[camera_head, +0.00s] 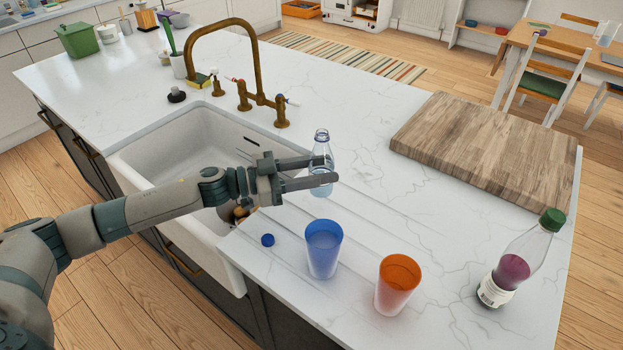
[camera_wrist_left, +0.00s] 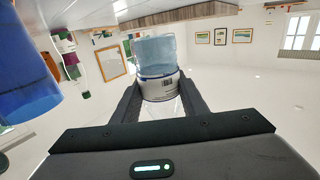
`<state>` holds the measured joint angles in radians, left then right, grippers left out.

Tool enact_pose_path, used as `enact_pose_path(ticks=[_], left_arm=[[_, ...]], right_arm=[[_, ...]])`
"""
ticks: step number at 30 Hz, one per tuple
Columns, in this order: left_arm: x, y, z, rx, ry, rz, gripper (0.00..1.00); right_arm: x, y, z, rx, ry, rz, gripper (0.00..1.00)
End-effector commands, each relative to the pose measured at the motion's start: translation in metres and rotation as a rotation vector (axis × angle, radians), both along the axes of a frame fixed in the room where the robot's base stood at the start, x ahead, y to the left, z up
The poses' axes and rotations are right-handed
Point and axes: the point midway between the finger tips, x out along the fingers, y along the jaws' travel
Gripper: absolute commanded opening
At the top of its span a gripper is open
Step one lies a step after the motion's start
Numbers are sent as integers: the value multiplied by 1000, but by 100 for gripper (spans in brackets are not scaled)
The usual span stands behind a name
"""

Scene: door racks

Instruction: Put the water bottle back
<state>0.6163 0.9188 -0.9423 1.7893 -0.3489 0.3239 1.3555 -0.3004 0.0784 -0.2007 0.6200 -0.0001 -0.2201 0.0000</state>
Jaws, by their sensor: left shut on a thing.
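The clear water bottle (camera_head: 321,148) stands upright between the fingers of my left gripper (camera_head: 328,169), which is shut on it. The bottle is by the sink's right side, behind the blue cup. Its neck shows no blue cap; whether its base touches the counter I cannot tell. In the left wrist view the bottle (camera_wrist_left: 157,58) with its label sits between both fingers (camera_wrist_left: 157,103). A small blue cap (camera_head: 267,240) lies on the counter, left of the blue cup. My right gripper is not in view.
A blue cup (camera_head: 323,250), an orange cup (camera_head: 397,285) and a green-capped bottle (camera_head: 515,260) stand on the counter (camera_head: 450,240). A wooden board (camera_head: 485,145) lies at the right. The white sink (camera_head: 190,145) and brass tap (camera_head: 250,60) are at left. The counter between board and cups is clear.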

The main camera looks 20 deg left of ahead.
Motion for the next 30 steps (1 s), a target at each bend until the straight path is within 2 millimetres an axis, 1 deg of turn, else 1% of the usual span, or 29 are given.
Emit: enact_pose_path(ticks=[1, 3, 9, 22, 25, 30], left_arm=[[6, 7, -4, 0, 2, 4, 9], [12, 14, -9, -1, -1, 3, 9], [21, 26, -19, -1, -1, 0, 9], [22, 26, -23, -1, 0, 0, 9], [22, 26, -31, -1, 0, 0, 9], [22, 26, -51, -2, 1, 0, 9]], right_arm=[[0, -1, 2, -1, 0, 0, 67], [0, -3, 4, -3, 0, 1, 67], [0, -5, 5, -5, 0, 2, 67], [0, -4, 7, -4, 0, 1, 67], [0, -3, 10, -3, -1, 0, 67], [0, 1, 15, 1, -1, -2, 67]])
